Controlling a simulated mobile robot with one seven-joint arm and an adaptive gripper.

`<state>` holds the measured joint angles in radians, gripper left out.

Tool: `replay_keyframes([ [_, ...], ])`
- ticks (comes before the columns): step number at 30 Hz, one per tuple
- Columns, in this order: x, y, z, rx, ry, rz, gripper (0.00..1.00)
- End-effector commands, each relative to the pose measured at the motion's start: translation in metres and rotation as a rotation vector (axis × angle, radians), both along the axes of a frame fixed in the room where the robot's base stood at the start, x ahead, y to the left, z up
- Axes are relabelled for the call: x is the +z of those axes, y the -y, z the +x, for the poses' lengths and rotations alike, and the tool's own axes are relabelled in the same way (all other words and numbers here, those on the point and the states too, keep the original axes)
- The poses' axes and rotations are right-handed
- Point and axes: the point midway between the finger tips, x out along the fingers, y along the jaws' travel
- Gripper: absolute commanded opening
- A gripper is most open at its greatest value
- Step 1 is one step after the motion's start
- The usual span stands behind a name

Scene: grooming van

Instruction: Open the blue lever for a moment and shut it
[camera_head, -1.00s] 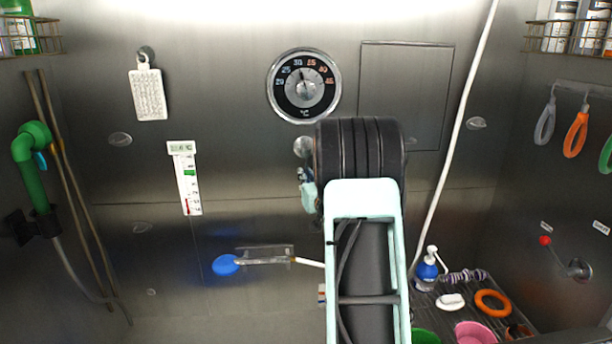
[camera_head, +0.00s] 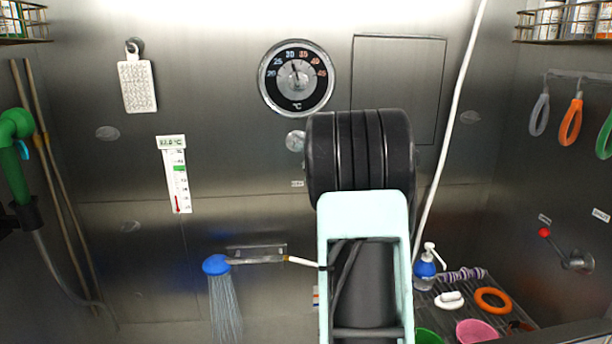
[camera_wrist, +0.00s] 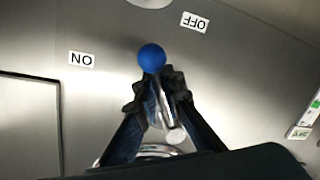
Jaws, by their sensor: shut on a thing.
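The blue lever (camera_wrist: 151,58) shows in the wrist view as a blue ball knob on a metal shaft. My gripper (camera_wrist: 158,84) is shut on the shaft just below the knob. The knob lies between the ON label (camera_wrist: 82,59) at left and the OFF label (camera_wrist: 194,22) at upper right. In the head view my arm hides the lever and gripper. The blue shower head (camera_head: 216,265) at lower middle sprays water downward. The strip thermometer (camera_head: 175,178) has a small display on top, reading about 32 °C. The round dial (camera_head: 297,78) has its needle near 30.
A red-knobbed lever (camera_head: 545,232) is on the right wall. A dark rack (camera_head: 470,310) at lower right holds a blue pump bottle (camera_head: 426,268), an orange ring (camera_head: 492,301) and bowls. A white hose (camera_head: 452,120) runs down beside my arm. A green sprayer (camera_head: 15,150) hangs at left.

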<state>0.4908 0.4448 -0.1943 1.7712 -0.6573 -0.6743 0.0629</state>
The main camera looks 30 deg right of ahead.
Motion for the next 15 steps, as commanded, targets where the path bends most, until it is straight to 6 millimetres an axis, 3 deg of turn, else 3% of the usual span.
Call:
replay_keyframes([
  [15,0.010,0.012,-0.005,-0.001,-0.101,-0.212,0.00],
])
